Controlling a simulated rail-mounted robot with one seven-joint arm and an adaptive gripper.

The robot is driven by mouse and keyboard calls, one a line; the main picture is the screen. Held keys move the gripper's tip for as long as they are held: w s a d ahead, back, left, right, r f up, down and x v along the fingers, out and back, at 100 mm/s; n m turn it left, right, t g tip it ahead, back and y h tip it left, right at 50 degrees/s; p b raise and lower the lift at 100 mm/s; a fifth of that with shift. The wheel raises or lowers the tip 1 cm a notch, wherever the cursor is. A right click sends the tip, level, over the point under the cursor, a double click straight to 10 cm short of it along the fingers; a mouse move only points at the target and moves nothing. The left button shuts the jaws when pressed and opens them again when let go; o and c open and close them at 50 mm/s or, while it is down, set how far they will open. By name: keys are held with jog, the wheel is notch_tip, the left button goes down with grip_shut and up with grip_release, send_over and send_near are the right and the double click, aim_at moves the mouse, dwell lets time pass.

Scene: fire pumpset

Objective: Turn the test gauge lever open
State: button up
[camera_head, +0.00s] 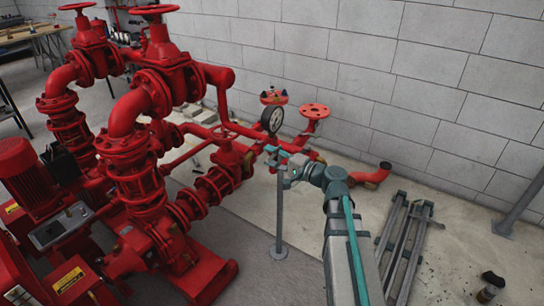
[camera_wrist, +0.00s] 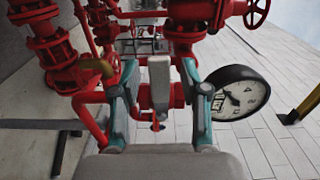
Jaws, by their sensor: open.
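The round test gauge (camera_head: 272,120) has a white face and black rim and stands among red pipes in the head view. In the wrist view the gauge (camera_wrist: 240,93) is right of my gripper. My gripper (camera_wrist: 158,95) is open, its two teal fingers apart. A pale grey, upright block (camera_wrist: 158,78) shows between the fingers, with red pipework behind it; I cannot tell whether it is the lever or whether a finger touches it. A small red handle (camera_wrist: 157,125) shows below it. In the head view my gripper (camera_head: 277,156) is just below the gauge, and the lever cannot be made out.
Large red pumps and valves (camera_head: 130,150) fill the left. A red flange (camera_head: 316,112) is right of the gauge. A grey post (camera_head: 280,215) stands below my gripper. Grey metal frames (camera_head: 405,240) lie on the floor at right. A block wall (camera_head: 370,70) is behind.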

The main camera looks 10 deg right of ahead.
grip_shut()
jog(key=shift+f+b, duration=0.2)
jog(key=shift+b, duration=0.2)
